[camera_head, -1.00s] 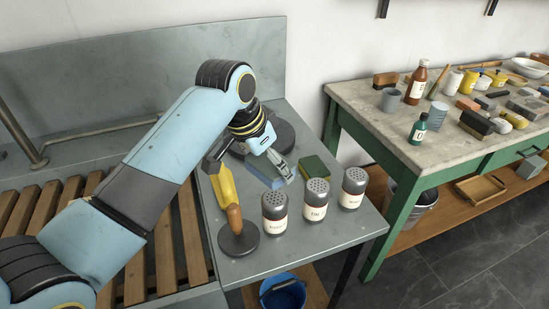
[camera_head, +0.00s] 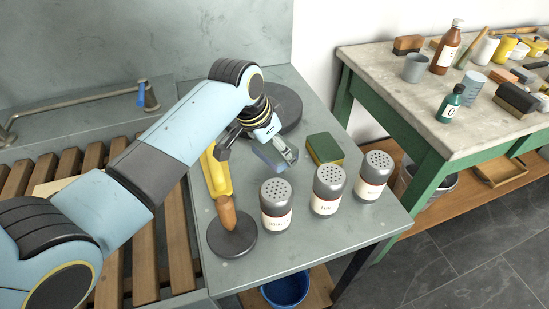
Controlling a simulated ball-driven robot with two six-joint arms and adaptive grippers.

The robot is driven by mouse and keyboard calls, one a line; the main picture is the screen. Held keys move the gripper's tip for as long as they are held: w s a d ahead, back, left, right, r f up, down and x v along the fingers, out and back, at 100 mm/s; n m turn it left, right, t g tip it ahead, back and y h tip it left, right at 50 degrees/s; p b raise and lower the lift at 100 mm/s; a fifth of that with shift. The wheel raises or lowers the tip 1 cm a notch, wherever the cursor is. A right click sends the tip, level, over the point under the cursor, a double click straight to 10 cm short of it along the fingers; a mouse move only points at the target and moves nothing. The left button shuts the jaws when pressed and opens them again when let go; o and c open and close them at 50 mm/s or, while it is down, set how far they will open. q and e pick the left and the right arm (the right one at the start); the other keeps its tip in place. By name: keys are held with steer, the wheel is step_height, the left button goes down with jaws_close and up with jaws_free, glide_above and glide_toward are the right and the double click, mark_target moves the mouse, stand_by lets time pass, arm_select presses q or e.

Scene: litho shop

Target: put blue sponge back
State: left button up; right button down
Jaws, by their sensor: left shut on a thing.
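The blue sponge (camera_head: 267,159) is at my left gripper (camera_head: 261,153), over the grey metal bench top (camera_head: 310,225). My left gripper is shut on it, and its fingers hide part of it. I cannot tell whether the sponge touches the bench. A green and yellow sponge (camera_head: 325,148) lies just to its right. My right gripper is not in view.
Three labelled shakers (camera_head: 328,190) stand in front of the sponges. A yellow tool with a wooden handle (camera_head: 226,212) stands on a dark round base at left. A dark round disc (camera_head: 287,105) is behind the gripper. A cluttered green-legged table (camera_head: 400,105) is at right.

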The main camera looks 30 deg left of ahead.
mark_target(274, 156)
arm_select(q)
steer(key=shift+f, duration=2)
steer(key=shift+f, duration=0.15)
steer(key=o, duration=0.7)
steer(key=shift+o, duration=0.3)
steer(key=shift+s+r, duration=0.1)
steer(key=shift+r, duration=0.45)
steer(key=p+v, duration=0.1)
steer(key=v, duration=1)
steer(key=shift+s+r, duration=0.1)
steer(key=shift+r, duration=0.1)
